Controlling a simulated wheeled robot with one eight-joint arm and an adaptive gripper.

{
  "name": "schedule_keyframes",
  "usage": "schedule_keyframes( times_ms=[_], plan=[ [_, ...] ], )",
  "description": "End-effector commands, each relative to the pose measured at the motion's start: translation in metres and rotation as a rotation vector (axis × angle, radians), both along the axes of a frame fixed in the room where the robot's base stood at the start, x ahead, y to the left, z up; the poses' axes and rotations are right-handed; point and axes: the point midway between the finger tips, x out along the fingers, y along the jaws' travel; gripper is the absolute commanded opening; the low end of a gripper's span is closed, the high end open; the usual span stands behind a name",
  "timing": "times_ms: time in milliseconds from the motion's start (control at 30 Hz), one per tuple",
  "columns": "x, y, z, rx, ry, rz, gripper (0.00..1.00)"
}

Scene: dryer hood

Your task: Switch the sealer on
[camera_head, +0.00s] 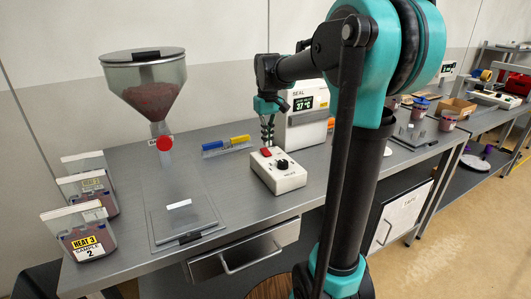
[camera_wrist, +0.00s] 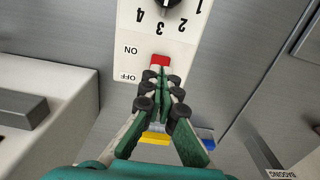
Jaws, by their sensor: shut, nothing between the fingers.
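A white control box (camera_head: 280,178) sits on the grey bench, with a black knob (camera_head: 282,163) and a red switch (camera_head: 266,152) on top. In the wrist view the red switch (camera_wrist: 160,59) lies beside ON and OFF marks that read upside down; its tilt cannot be told. The sealer (camera_head: 308,128), a white unit marked SEAL, stands behind the box, its display (camera_head: 303,104) lit at 37 °C. My gripper (camera_head: 267,143) points down, shut and empty. Its fingertips (camera_wrist: 161,75) are right at the red switch and partly cover it; contact cannot be told.
A hopper (camera_head: 146,85) of brown material with a red knob stands to the left, over a flat plate (camera_head: 185,215). Filled bags (camera_head: 80,232) stand at the left edge. Blue and yellow pieces (camera_head: 228,143) lie behind the box. A drawer (camera_head: 245,252) is under the bench front.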

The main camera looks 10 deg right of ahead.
Motion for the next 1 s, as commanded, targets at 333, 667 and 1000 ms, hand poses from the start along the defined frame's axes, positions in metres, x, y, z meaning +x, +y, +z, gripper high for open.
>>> schedule_keyframes(
  times_ms=[333, 667, 1000],
  plan=[
    [0.0, 0.0, 0.026, 0.0, 0.0, 0.0, 0.0],
    [0.0, 0.0, 0.038, 0.0, 0.0, 0.0, 0.0],
    [0.0, 0.0, 0.038, 0.0, 0.0, 0.0, 0.0]
  ],
)
